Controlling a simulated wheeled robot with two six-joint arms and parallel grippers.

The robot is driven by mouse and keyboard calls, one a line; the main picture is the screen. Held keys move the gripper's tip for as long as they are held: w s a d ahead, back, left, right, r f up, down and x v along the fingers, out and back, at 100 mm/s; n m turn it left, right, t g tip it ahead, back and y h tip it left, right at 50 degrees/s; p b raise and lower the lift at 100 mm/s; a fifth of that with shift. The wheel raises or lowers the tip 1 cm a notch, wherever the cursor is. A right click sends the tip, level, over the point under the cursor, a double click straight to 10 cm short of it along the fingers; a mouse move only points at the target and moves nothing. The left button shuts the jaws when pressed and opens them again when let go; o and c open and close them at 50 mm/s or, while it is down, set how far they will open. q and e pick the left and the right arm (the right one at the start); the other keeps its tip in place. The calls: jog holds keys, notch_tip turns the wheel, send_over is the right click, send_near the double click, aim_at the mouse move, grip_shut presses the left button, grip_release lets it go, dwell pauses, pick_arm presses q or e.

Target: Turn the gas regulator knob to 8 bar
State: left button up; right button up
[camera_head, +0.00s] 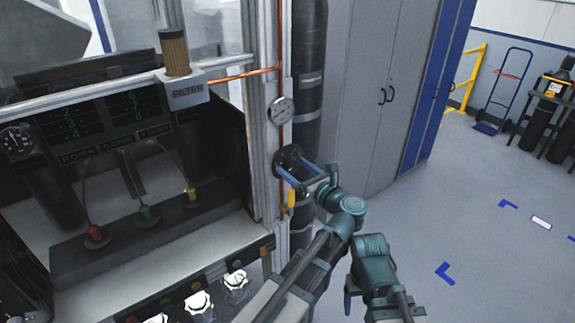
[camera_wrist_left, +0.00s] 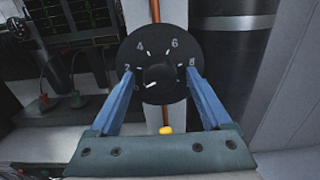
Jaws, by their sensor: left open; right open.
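The gas regulator knob (camera_head: 287,157) is a black round dial on the copper pipe beside the bench. In the left wrist view, the dial (camera_wrist_left: 146,62) shows white numbers 2, 4, 6 and 8 around a raised black centre. A white mark on the centre points to the lower left, below the 2. My left gripper (camera_head: 294,178) is open in front of the dial. In the left wrist view its blue fingers (camera_wrist_left: 161,74) lie on either side of the centre; contact cannot be told. My right gripper (camera_head: 348,292) is open, low in the picture, away from the knob, and only partly visible.
A round gauge (camera_head: 281,110) sits above the knob; its reading is too small to tell. A dark cylinder (camera_head: 308,80) stands behind the pipe. A yellow handle (camera_head: 291,197) is below the knob. A grey cabinet (camera_head: 365,90) stands right; open floor (camera_head: 450,200) lies beyond.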

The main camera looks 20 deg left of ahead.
pick_arm(q)
grip_shut()
dwell(0.5)
